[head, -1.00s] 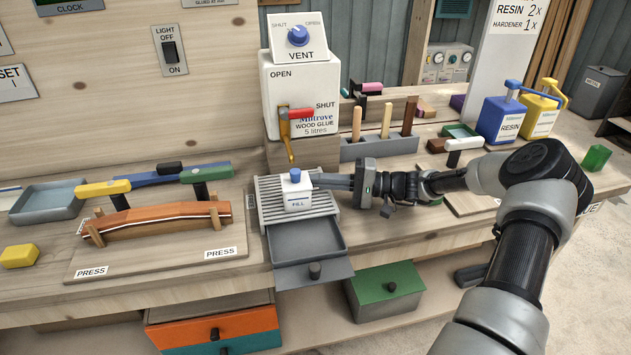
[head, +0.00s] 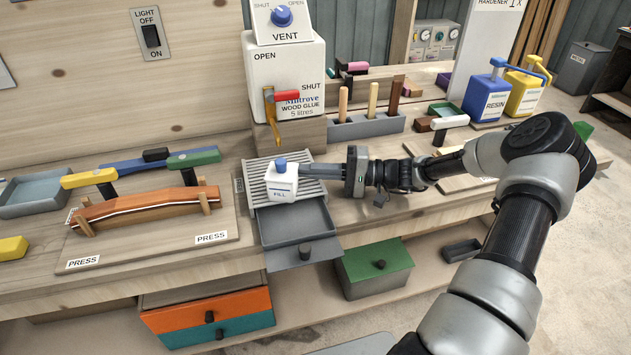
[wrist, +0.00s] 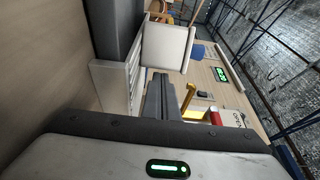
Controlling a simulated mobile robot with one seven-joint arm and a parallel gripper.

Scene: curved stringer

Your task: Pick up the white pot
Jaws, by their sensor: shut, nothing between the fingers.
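The white pot (head: 285,185) has a blue knob on top and a "FILL" label low on its front. It is on the grey slatted rack (head: 256,187) under the glue tank's spout, and looks slightly tilted. My gripper (head: 302,170) comes in level from the right, its fingers shut and empty. The tips are at the pot's right side, touching or very close; I cannot tell which. In the wrist view the pot (wrist: 166,47) stands just beyond the closed fingers (wrist: 162,98), and its blue knob (wrist: 197,51) points right.
The white glue tank (head: 285,72) with its red-handled tap (head: 284,96) stands behind the pot. An open grey drawer (head: 292,226) is below the rack. A clamped curved strip (head: 147,208) lies to the left. A grey holder with wooden sticks (head: 365,127) is behind my gripper.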

